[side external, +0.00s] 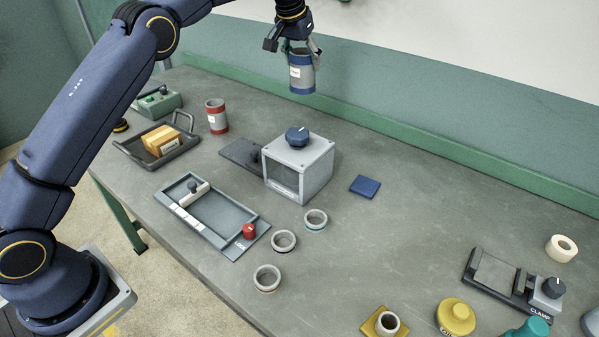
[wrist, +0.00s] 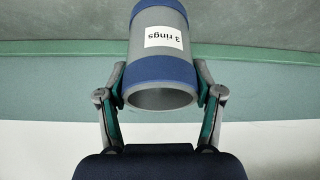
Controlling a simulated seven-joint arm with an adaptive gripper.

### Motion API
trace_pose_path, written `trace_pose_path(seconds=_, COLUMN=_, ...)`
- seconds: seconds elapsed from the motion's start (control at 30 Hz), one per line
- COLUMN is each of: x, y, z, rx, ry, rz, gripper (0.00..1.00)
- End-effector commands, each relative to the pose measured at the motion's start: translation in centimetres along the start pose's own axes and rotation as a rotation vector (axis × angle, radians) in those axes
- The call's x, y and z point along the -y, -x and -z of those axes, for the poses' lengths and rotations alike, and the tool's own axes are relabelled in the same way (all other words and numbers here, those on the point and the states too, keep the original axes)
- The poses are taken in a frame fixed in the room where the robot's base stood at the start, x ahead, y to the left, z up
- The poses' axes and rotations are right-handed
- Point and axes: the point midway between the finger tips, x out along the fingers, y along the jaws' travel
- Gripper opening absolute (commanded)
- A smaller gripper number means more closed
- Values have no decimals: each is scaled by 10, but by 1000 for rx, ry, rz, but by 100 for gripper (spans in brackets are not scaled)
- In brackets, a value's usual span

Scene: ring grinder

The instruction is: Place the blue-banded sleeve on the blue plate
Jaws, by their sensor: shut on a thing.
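The blue-banded sleeve (side external: 301,73) is a grey tube with blue bands and a white label. In the wrist view the sleeve (wrist: 160,58) shows its open end and a label reading "3 rings". My gripper (side external: 299,52) is shut on it, one finger on each side, and it also shows in the wrist view (wrist: 160,95). The sleeve hangs nearly upright, well above the bench towards the back. The blue plate (side external: 365,186) lies flat and bare on the bench, right of the grey box, lower and to the right of the sleeve in the side view.
A grey box with a blue knob (side external: 298,168) stands left of the plate. A red-banded sleeve (side external: 216,116) and a tray with a carton (side external: 158,146) stand at left. Several loose rings (side external: 284,241) lie in front.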

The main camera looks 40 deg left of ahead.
Motion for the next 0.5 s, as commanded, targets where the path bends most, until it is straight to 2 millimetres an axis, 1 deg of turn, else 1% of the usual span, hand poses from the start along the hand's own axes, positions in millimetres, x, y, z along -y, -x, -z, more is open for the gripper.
trace_pose_path(seconds=0.03, x=-10, y=4, z=-4, rx=0, ry=-14, rz=-5, gripper=31)
trace_pose_path(seconds=0.17, x=-36, y=11, z=-15, rx=-1, ry=-49, rz=-18, gripper=31)
trace_pose_path(seconds=0.27, x=-58, y=18, z=-28, rx=-1, ry=-80, rz=-31, gripper=31)
trace_pose_path(seconds=0.37, x=-84, y=28, z=-46, rx=0, ry=-121, rz=-48, gripper=31)
trace_pose_path(seconds=0.47, x=-113, y=40, z=-74, rx=-1, ry=-174, rz=-69, gripper=31)
trace_pose_path(seconds=0.5, x=-125, y=45, z=-87, rx=-2, ry=-196, rz=-79, gripper=31)
